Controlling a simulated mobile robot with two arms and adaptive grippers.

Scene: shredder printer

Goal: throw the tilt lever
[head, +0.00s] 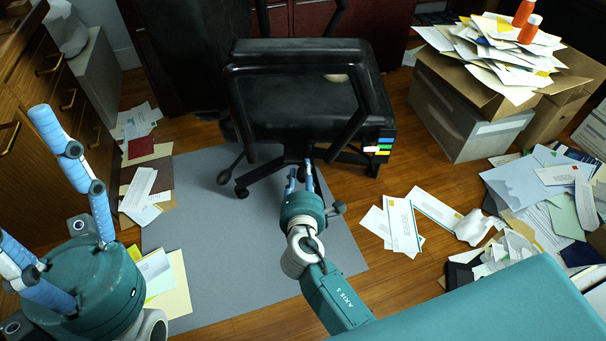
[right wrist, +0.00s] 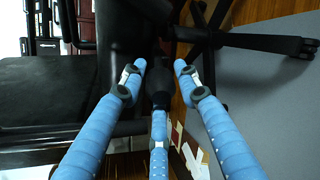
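A black office chair (head: 300,95) stands on a grey mat, its seat and armrests showing in the head view. Its dark seat also fills the left of the right wrist view (right wrist: 45,95). My right gripper (head: 301,172) reaches to the chair's near underside. In the right wrist view its blue fingers (right wrist: 159,67) are spread apart, with a gap between the tips. A dark part (right wrist: 158,88) shows between them; I cannot tell whether it is the tilt lever or my third finger's joint. The lever is not clearly seen. My left gripper (head: 30,178) is open and empty at the left.
The chair's base (right wrist: 255,42) spreads below the seat. Wooden drawers (head: 60,80) stand at the left. Boxes piled with envelopes (head: 470,110) stand at the right. Papers (head: 405,225) litter the floor. The grey mat (head: 205,230) has bare room left of my right arm.

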